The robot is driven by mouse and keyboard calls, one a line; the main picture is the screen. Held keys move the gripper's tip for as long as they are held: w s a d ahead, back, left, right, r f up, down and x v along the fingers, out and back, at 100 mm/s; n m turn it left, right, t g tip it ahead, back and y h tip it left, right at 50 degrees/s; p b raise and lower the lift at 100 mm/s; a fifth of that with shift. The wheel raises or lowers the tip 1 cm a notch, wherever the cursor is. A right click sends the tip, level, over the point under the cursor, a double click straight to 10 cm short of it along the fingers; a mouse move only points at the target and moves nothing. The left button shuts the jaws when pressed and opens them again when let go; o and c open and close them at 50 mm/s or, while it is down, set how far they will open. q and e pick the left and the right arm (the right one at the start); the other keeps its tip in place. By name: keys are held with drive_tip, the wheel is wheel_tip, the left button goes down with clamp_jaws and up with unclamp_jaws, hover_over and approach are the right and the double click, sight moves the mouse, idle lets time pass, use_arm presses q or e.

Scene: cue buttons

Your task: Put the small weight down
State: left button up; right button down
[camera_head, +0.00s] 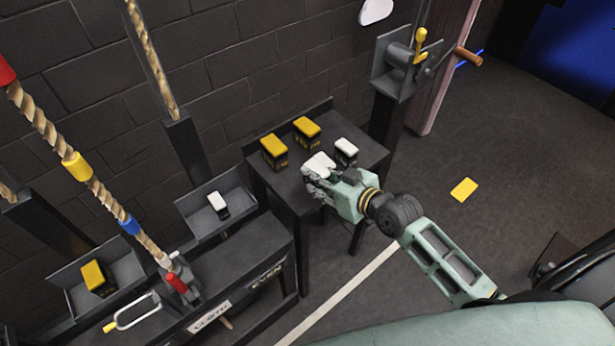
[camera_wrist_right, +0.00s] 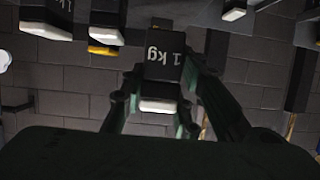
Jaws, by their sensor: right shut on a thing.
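My right gripper (camera_head: 315,180) is over the near edge of the small dark table (camera_head: 347,171). It is shut on a small weight (camera_head: 319,162) with a white top, mostly hidden by the fingers in the head view. In the right wrist view the held weight (camera_wrist_right: 163,66) is a dark block marked "1 kg" between the two fingers. Whether it touches the tabletop I cannot tell. Another white-topped weight (camera_head: 346,152) stands just right of it. Two yellow-topped weights (camera_head: 274,151) (camera_head: 307,131) stand farther back on the table. My left gripper is not in view.
A tray (camera_head: 237,206) holds a white-topped weight (camera_head: 218,205), and another tray (camera_head: 125,278) a yellow-topped one (camera_head: 97,278). Ropes (camera_head: 82,172) hang at left. A crank winch (camera_head: 401,60) stands behind the table. The table's front right is bare.

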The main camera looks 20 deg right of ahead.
drive_tip(key=s+d+r, duration=0.2)
drive_tip(key=s, duration=0.1)
drive_tip(key=s+d+r+b, duration=0.1)
drive_tip(key=s+r, duration=0.1)
drive_tip(key=shift+s+d+r, duration=0.1)
drive_tip(key=shift+d, duration=0.15)
drive_tip(key=s+a+r+n+g+y, duration=0.2)
drive_tip(key=s+r+n+y, duration=0.1)
drive_tip(key=r, duration=0.3)
drive_tip(key=s+a+r+n+g+y, duration=0.2)
drive_tip(key=s+a+r+n+y, duration=0.1)
drive_tip(key=s+r, duration=0.1)
drive_tip(key=shift+s+a+r+n+b, duration=0.25)
drive_tip(key=shift+r+n+b, duration=0.05)
drive_tip(key=shift+r, duration=0.55)
